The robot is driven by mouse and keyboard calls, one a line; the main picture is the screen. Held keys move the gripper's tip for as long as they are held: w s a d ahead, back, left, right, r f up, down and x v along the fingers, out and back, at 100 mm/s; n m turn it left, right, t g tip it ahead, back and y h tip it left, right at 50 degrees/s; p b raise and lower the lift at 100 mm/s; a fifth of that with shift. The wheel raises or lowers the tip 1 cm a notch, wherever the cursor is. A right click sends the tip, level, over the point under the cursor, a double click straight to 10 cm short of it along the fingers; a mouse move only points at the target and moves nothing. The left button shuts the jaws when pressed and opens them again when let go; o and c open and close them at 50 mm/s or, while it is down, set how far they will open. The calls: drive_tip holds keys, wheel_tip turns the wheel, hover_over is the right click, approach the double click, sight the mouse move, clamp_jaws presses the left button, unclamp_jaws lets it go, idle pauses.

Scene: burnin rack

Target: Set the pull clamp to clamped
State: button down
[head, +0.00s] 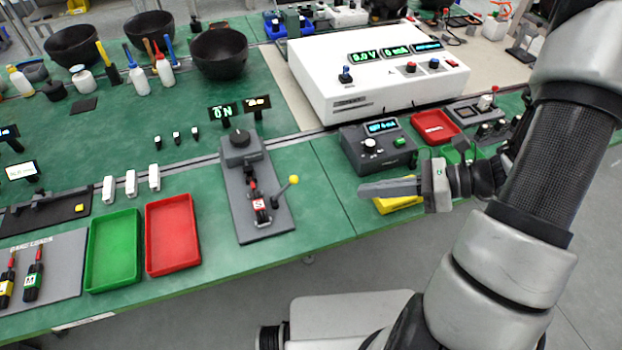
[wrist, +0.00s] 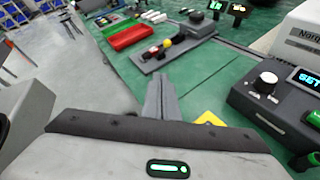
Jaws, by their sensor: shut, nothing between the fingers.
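The pull clamp appears to be the fixture on a grey plate (head: 263,222) near the bench's front edge. It has a lever with a yellow knob (head: 293,180) tilted up to the right, beside a red and black part with a white label (head: 260,204). A black rotary knob (head: 239,137) sits on its rear block, behind which a small display reads ON. The yellow knob also shows in the wrist view (wrist: 167,43). My gripper (head: 362,191) is shut and empty, to the right of the fixture and apart from it, with its fingers pointing left. Whether the clamp is engaged is unclear.
A green tray (head: 114,285) and a red tray (head: 172,272) lie left of the fixture. A dark control box (head: 378,160) stands behind my gripper, and a yellow tray (head: 400,206) is partly hidden below it. Bare green bench lies between gripper and fixture.

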drive_tip(key=shift+w+d+f+m+t, duration=0.2)
drive_tip(key=shift+f+m+t, duration=0.1)
drive_tip(key=shift+f+m, duration=0.15)
drive_tip(key=b, duration=0.2)
approach(284, 189)
drive_tip(key=f, duration=0.3)
drive_tip(key=shift+s+d, duration=0.2)
drive_tip(key=shift+d, duration=0.1)
drive_tip(key=shift+w+a+r+p, duration=0.4)
drive_tip(key=shift+w+a+r, duration=0.25)
drive_tip(key=shift+a, duration=0.25)
drive_tip(key=shift+w+a+r, duration=0.2)
drive_tip(key=shift+w+a, duration=0.15)
drive_tip(key=shift+a, duration=0.15)
drive_tip(key=shift+w+r, duration=0.1)
drive_tip(key=shift+r, duration=0.05)
